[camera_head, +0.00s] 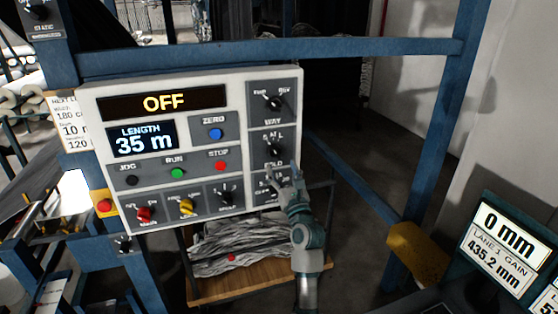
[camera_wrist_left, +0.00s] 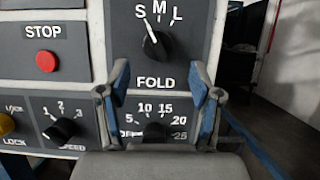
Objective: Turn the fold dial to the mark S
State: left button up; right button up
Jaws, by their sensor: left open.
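The fold dial (camera_head: 273,147) is a black knob on the right column of the white control panel. In the left wrist view the dial (camera_wrist_left: 156,46) shows at top centre, under the marks S, M and L and above the word FOLD. Its white pointer line leans up and left, close to S or between S and M. My left gripper (camera_head: 283,178) is just below the dial in the head view. In the wrist view its fingers (camera_wrist_left: 160,90) are open and empty, apart from the dial, and partly in front of the numbered dial below. My right gripper is not in view.
A numbered dial (camera_wrist_left: 155,131) sits below, partly hidden by my gripper. The WAY dial (camera_head: 273,102) sits above. The red STOP button (camera_head: 220,166) and SPEED dial (camera_head: 226,197) are left of my gripper. A blue frame (camera_head: 362,176) runs at the right.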

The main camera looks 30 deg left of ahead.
pick_arm(q)
jog(key=v, duration=0.6)
jog(key=shift+s+f, duration=0.3)
jog(key=shift+s, duration=0.05)
jog(key=shift+d, duration=0.1)
